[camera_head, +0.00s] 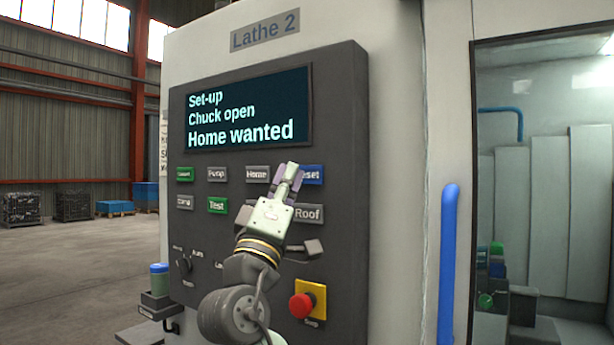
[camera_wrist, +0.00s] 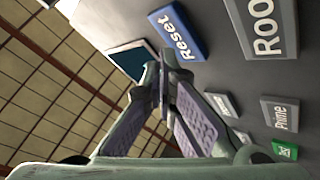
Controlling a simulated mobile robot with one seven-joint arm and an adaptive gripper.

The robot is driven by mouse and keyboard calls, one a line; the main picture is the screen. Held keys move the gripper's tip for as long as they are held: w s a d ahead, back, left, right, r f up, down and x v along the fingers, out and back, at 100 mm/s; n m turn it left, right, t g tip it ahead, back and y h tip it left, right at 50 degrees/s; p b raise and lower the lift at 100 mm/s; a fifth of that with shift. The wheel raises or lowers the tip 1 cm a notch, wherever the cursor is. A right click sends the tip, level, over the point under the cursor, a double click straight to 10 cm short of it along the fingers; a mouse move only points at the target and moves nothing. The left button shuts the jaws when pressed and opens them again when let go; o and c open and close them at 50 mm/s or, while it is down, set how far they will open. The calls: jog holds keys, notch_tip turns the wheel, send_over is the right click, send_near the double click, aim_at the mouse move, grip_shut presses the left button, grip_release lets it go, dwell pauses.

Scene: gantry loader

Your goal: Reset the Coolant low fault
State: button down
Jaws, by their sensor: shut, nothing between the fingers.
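The Lathe 2 control panel (camera_head: 340,120) fills the middle of the head view. Its screen (camera_head: 250,105) reads "Set-up", "Chuck open", "Home wanted". The blue Reset button (camera_head: 313,175) is partly hidden behind my gripper (camera_head: 288,178). The Reset button also shows in the wrist view (camera_wrist: 178,32), above and right of the fingertips. My gripper also shows in the wrist view (camera_wrist: 163,70), shut and empty, its fingertips close to the panel beside Reset. I cannot tell whether the fingertips touch the panel.
The Home button (camera_head: 257,173), Pump button (camera_head: 217,174), green Test button (camera_head: 217,205) and Roof button (camera_head: 308,213) are near. A red stop button (camera_head: 302,305) sits lower right. A blue door handle (camera_head: 448,262) stands right of the panel. Open floor lies left.

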jog(key=s+a, duration=0.1)
jog(key=s, duration=0.1)
jog(key=s+a, duration=0.2)
jog(key=shift+b, duration=0.3)
dwell(0.8)
